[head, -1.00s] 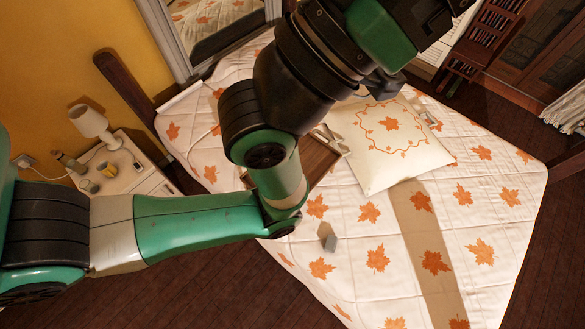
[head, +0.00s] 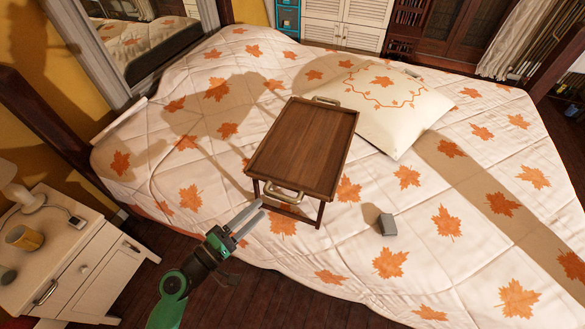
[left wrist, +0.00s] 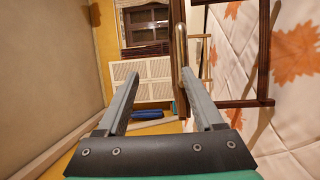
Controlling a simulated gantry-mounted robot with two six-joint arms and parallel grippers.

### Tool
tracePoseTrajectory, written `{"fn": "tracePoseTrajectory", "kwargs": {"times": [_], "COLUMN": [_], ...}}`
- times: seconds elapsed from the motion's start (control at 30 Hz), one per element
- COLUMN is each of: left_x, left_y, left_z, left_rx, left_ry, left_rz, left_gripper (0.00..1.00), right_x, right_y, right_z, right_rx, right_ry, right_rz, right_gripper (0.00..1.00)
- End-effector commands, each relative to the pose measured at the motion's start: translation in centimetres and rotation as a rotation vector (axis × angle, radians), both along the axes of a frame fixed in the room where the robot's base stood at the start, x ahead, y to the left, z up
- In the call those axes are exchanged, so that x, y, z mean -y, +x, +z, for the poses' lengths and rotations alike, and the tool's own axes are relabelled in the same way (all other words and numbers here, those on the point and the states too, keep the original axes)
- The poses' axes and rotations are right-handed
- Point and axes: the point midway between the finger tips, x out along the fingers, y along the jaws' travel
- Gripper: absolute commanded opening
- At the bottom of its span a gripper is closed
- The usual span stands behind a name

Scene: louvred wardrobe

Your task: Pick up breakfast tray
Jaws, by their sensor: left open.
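The breakfast tray (head: 305,150) is dark wood with short legs and a metal handle at each end. It stands on the bed, beside the pillow. My left gripper (head: 259,208) is open and empty, just left of the tray's near handle (head: 284,195). In the left wrist view, the near handle (left wrist: 181,45) is an upright metal bar in the gap between the fingertips (left wrist: 159,76), closer to the right finger. I cannot tell whether it touches that finger. The tray's edge and legs show to the right. My right gripper is out of view.
The bed (head: 450,260) has a maple-leaf quilt and a pillow (head: 395,110). A small grey block (head: 387,224) lies right of the tray. A white nightstand (head: 95,262) with a mug (head: 24,238) stands at the left. A mirror (head: 130,40) is behind.

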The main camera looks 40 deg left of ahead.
Motion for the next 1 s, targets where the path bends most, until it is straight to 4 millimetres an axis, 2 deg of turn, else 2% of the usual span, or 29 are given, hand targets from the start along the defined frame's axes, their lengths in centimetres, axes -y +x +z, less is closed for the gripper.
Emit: {"fn": "tracePoseTrajectory", "kwargs": {"times": [0.03,0.1,0.33,0.6,0.7,0.87,1.0], "left_x": [-0.5,-0.9,-1.3,-1.2,-1.3,-1.3,-1.6], "left_y": [-0.7,-1.1,-0.7,4.2,5.2,5.6,7.6], "left_z": [-3.1,-4.0,-3.6,-3.6,-3.6,-3.8,-4.3], "left_rx": [-0.015,-0.024,-0.022,-0.02,-0.021,-0.022,-0.02], "left_ry": [-0.009,-0.014,-0.01,-0.009,-0.008,-0.009,-0.009], "left_rz": [0.02,0.036,0.042,0.039,0.041,0.042,0.041], "left_gripper": [0.69,0.69,0.69,0.69,0.69,0.69,0.69], "right_x": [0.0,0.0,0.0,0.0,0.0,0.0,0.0], "right_y": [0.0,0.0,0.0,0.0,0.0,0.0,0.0], "right_z": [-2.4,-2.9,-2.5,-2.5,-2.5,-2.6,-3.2], "right_rx": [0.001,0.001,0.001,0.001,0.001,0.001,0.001], "right_ry": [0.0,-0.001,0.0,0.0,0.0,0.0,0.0], "right_rz": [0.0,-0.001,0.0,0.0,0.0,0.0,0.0], "right_gripper": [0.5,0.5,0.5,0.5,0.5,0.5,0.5]}}
